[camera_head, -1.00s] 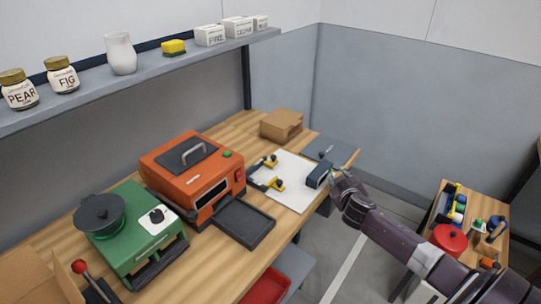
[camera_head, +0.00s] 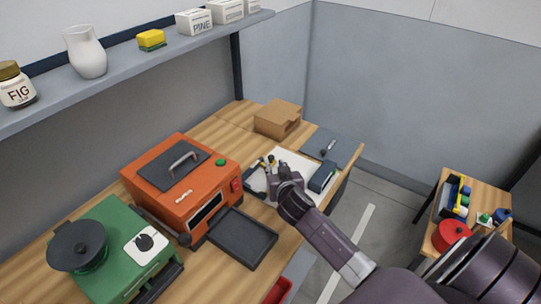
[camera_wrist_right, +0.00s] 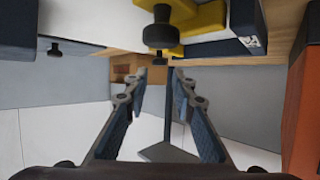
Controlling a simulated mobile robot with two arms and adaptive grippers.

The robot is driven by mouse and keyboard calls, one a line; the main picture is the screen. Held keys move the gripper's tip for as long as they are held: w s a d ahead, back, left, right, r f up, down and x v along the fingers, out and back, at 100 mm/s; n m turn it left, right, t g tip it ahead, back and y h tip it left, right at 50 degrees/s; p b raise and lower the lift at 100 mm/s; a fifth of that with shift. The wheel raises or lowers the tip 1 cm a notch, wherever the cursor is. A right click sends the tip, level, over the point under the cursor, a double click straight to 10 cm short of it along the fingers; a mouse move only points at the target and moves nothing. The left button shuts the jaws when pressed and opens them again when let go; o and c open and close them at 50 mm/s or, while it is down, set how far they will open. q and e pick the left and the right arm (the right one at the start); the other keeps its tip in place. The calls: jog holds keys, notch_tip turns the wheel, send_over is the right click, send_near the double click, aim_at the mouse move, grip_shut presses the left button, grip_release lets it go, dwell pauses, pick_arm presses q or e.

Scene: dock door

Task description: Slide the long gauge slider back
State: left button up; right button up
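The gauge fixture lies on the white sheet (camera_head: 290,163) on the workbench. In the wrist view a yellow slider (camera_wrist_right: 207,18) with a black knob (camera_wrist_right: 159,36) shows at the top, beside a dark blue block (camera_wrist_right: 246,20). I cannot tell for sure whether this is the long one. My right gripper (camera_head: 280,175) is over the sheet at the fixture and hides part of it. In the wrist view my right gripper (camera_wrist_right: 156,82) is open and empty, its fingertips apart from the knob in the picture. My left gripper is not in view.
An orange oven (camera_head: 165,198) with a dark tray (camera_head: 243,238) stands left of the sheet. A cardboard box (camera_head: 278,118) is behind it. A dark blue block (camera_head: 322,176) and a grey plate (camera_head: 333,143) lie to the right. A green stove (camera_head: 105,225) is farther left.

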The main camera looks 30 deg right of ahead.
aim_at(272, 158)
jog(key=shift+w+d, duration=0.15)
jog(key=x, duration=0.3)
jog(key=shift+r+p, duration=0.1)
jog(key=shift+p, duration=0.25)
jog(key=shift+x, duration=1.5)
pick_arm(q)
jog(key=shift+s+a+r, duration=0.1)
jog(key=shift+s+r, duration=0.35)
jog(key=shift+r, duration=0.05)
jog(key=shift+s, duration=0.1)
pick_arm(e)
jog(key=shift+w, duration=0.1)
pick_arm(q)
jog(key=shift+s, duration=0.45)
pick_arm(e)
grip_shut()
